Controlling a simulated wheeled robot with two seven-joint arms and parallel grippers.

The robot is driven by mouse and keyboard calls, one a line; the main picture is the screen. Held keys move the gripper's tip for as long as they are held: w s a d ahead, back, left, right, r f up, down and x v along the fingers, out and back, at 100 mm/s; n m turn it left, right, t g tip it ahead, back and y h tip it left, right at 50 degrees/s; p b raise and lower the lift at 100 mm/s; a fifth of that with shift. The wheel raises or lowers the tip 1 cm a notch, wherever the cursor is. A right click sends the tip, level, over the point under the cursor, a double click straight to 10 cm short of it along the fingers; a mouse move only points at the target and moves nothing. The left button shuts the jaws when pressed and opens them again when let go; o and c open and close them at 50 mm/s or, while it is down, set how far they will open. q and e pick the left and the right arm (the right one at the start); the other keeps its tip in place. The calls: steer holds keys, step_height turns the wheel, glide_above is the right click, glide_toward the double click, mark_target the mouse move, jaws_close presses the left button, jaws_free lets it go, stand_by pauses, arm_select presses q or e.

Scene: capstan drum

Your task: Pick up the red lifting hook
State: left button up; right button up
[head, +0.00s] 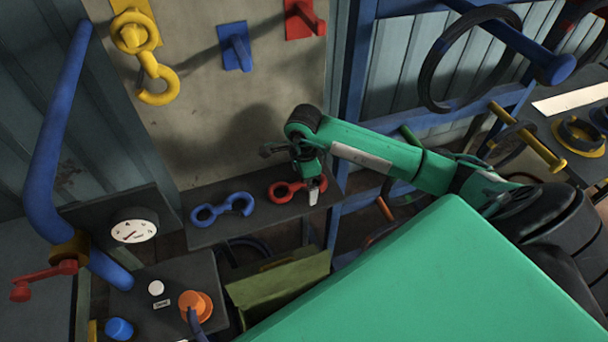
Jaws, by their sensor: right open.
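The red lifting hook (282,191) lies flat on a dark shelf (215,235) below the wall board, right of a blue hook (222,209). My right gripper (310,190) reaches in from the right on a green arm and is over the right part of the red hook, pointing down. It is open. It partly covers the red hook, and I cannot tell whether the fingers touch it. My left gripper is not in view.
A yellow hook (157,84) hangs on a wall peg above. A blue peg (237,52) and a red peg (304,18) stick out of the board. A gauge (134,226) and an orange knob (196,305) are at lower left. An olive box (278,283) is below the shelf.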

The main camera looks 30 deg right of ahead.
steer(key=shift+f, duration=0.1)
steer(key=c, duration=1.5)
steer(key=shift+c, duration=0.2)
steer(key=shift+r, duration=0.35)
step_height(320, 180, up, 9)
steer(key=b, duration=0.3)
steer(key=shift+r+b, duration=0.2)
steer(key=shift+b, duration=0.1)
